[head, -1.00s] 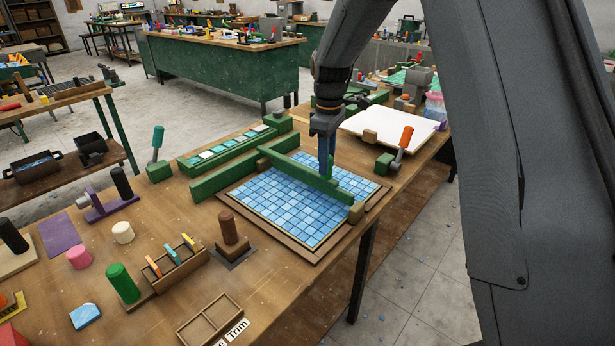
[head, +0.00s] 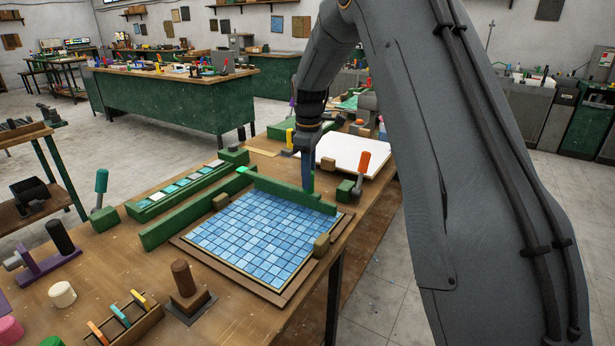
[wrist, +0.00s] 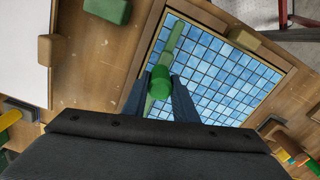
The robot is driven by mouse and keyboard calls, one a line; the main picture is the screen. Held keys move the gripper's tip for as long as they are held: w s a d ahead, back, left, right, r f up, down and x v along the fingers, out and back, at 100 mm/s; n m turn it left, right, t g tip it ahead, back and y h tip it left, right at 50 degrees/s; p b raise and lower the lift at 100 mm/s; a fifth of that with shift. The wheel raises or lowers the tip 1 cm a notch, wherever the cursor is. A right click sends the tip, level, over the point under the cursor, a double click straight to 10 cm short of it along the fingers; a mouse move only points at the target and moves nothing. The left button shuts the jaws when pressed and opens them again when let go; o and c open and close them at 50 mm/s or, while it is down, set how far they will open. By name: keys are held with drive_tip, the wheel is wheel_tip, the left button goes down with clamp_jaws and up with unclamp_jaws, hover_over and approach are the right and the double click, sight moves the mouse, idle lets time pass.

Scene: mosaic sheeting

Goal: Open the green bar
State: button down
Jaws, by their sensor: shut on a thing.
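The green bar (head: 292,194) lies along the back edge of the blue mosaic sheet (head: 250,234), with its left end near the corner by a fixed green rail (head: 190,220). My gripper (head: 308,182) reaches down from above and is shut on the bar toward its right part. In the wrist view the bar (wrist: 171,46) runs along one side of the tiles, and its round green knob (wrist: 160,82) sits between my two dark fingers (wrist: 160,98). The fingers hide part of the bar. The mosaic tiles are uncovered in the head view.
A tan block (head: 321,245) stands at the mosaic's right edge and another (head: 221,201) at its left. A brown post (head: 183,278) stands in front. The floor right of the bench is clear.

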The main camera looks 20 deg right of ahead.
drive_tip(key=c, duration=1.4)
unclamp_jaws()
drive_tip(key=shift+c, duration=0.2)
drive_tip(key=shift+r+b, duration=1.1)
drive_tip(key=shift+r, duration=2.9)
drive_tip(key=s+f+m, duration=0.4)
drive_tip(key=s, duration=0.7)
drive_tip(key=s+a+f+m, duration=0.1)
drive_tip(key=s+f+m, duration=0.2)
drive_tip(key=s, duration=0.7)
drive_tip(key=s+a+f+m+t, duration=0.1)
drive_tip(key=s+f+m, duration=0.3)
drive_tip(key=s, duration=0.7)
drive_tip(key=shift+s+a+f+m, duration=0.25)
drive_tip(key=shift+s+f+m, duration=0.05)
drive_tip(key=shift+f, duration=0.45)
